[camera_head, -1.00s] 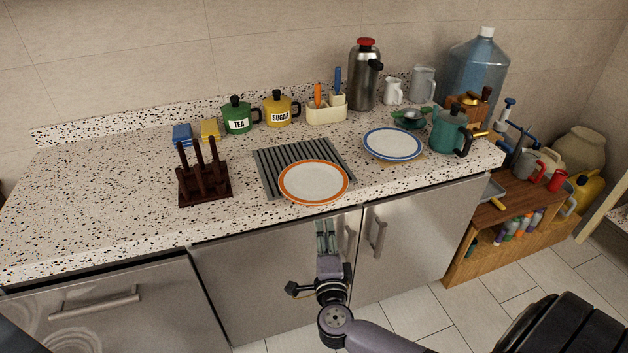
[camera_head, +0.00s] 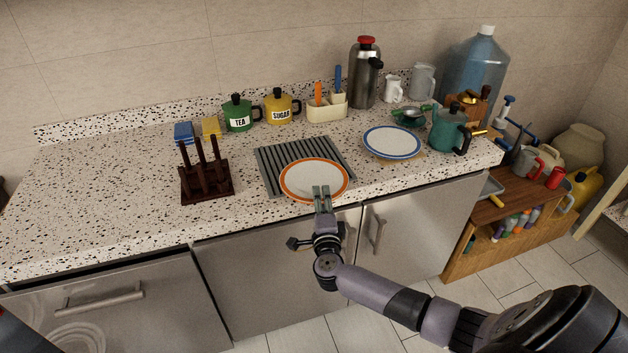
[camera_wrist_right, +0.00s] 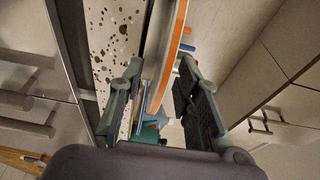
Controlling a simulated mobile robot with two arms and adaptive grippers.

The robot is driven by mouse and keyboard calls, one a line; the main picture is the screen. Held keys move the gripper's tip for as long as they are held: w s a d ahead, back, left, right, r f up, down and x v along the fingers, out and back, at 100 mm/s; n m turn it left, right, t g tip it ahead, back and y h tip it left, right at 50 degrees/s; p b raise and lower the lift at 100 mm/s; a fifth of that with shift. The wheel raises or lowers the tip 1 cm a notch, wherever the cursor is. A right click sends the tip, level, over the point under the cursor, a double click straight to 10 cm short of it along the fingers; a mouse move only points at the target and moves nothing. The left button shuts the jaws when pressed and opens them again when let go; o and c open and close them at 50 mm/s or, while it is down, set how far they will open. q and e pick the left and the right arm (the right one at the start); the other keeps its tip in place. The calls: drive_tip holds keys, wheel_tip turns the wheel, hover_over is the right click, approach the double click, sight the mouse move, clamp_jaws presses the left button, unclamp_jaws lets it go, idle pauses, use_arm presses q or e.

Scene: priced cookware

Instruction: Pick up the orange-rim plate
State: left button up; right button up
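The orange-rim plate (camera_head: 310,175) is white with an orange edge. It rests on the near part of a grey ribbed mat (camera_head: 272,168), by the counter's front edge. My right gripper (camera_head: 322,190) is at the plate's near rim, and its fingertips cover a small part of that rim. In the right wrist view the plate (camera_wrist_right: 178,40) shows edge-on, in line with the gap between the spread fingers (camera_wrist_right: 160,72). The fingers look apart from the rim on both sides. Whether the rim is inside the gap or just beyond it is hard to tell. My left gripper is not in view.
A blue-rim plate (camera_head: 392,142) lies to the right, beside a teal pot (camera_head: 447,132). A dark wooden rack (camera_head: 206,180) stands left of the mat. The counter at left (camera_head: 90,200) is clear.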

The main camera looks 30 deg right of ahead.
drive_tip(key=shift+s, duration=0.1)
drive_tip(key=shift+c, duration=0.6)
clamp_jaws()
